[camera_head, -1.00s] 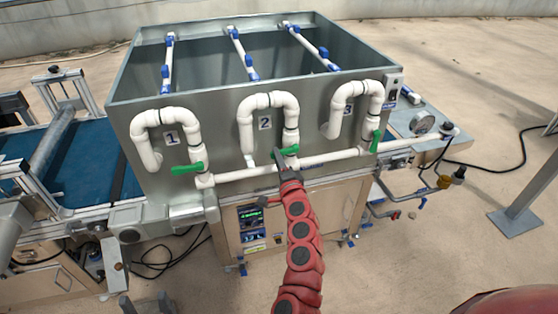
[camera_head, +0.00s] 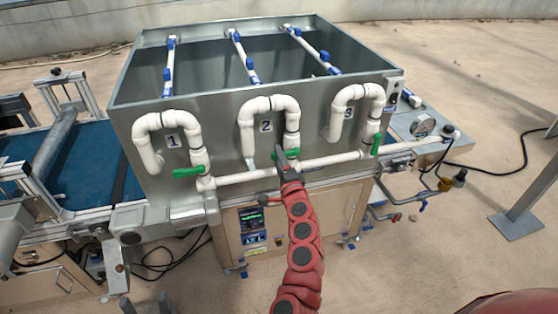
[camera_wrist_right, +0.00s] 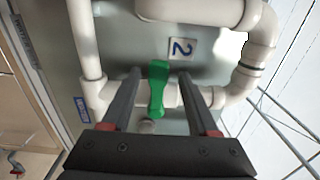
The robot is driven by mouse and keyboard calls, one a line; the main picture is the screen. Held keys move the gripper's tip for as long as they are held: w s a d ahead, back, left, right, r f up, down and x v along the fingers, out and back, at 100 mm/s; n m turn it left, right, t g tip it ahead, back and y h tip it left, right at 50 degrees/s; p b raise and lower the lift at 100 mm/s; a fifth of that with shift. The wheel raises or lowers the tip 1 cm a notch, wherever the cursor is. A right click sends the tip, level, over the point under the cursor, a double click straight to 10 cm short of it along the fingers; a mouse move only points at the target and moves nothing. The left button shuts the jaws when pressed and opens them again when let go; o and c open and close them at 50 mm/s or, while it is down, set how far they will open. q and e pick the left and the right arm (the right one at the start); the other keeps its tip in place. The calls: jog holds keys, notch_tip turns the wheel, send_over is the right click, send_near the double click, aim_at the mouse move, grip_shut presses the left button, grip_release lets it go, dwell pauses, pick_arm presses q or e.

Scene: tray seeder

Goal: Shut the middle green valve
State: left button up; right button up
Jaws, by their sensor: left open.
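The middle green valve (camera_head: 293,153) is on the white pipe under the number 2 label, on the tank's front. Its handle appears to lie roughly sideways in the head view, partly hidden by my right gripper (camera_head: 279,161). In the right wrist view the green handle (camera_wrist_right: 157,88) lies between the two spread fingers of my right gripper (camera_wrist_right: 160,78). Gaps show on both sides of the handle. My left gripper (camera_head: 146,303) is open and empty at the bottom left edge, well away from the valves.
Another green valve (camera_head: 188,172) with a sideways handle is on pipe 1. A third (camera_head: 376,144), its handle upright, is on pipe 3. A long white pipe (camera_head: 330,160) runs along the tank front. A control panel (camera_head: 252,224) sits below; a blue conveyor (camera_head: 85,165) is at left.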

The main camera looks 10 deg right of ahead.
dwell(0.3)
jog(key=s, duration=1.7)
jog(key=shift+s+d+b, duration=0.2)
jog(key=shift+d+b, duration=0.05)
jog(key=shift+b, duration=0.05)
jog(key=shift+f, duration=0.1)
